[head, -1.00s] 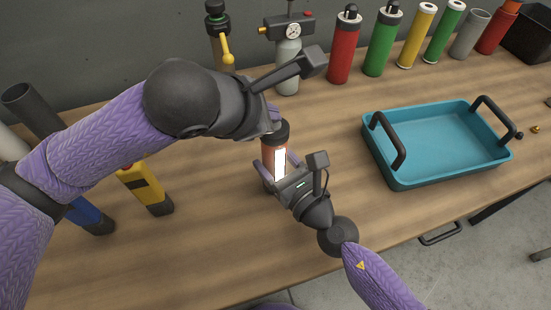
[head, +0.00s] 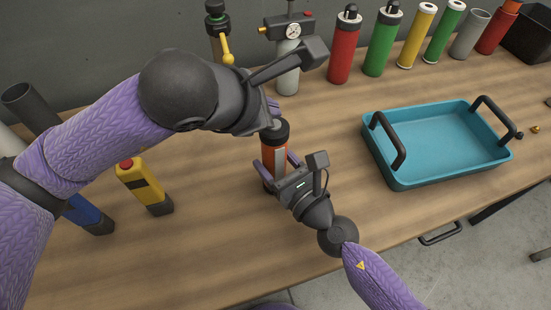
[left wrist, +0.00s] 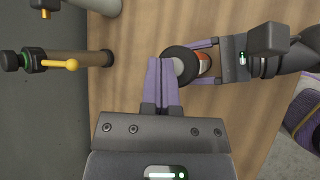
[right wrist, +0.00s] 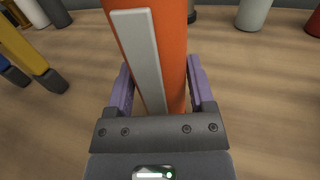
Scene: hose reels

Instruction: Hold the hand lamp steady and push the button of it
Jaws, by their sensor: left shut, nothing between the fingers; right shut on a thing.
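The hand lamp (head: 271,155) is an orange cylinder with a black top and a pale strip down its side, standing upright on the table. The strip is grey and unlit. My right gripper (head: 276,170) is shut around the lamp's body; the right wrist view shows its fingers on both sides of the orange body (right wrist: 160,60). My left gripper (head: 275,115) is shut and empty at the lamp's top. In the left wrist view its closed fingertips (left wrist: 164,62) are beside the black cap (left wrist: 180,66), over a grey round button (left wrist: 170,70), whose contact I cannot tell.
A blue tray (head: 440,150) with black handles lies to the right. A gauge bottle (head: 288,60) and several cylinders stand behind. The front of the table is clear.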

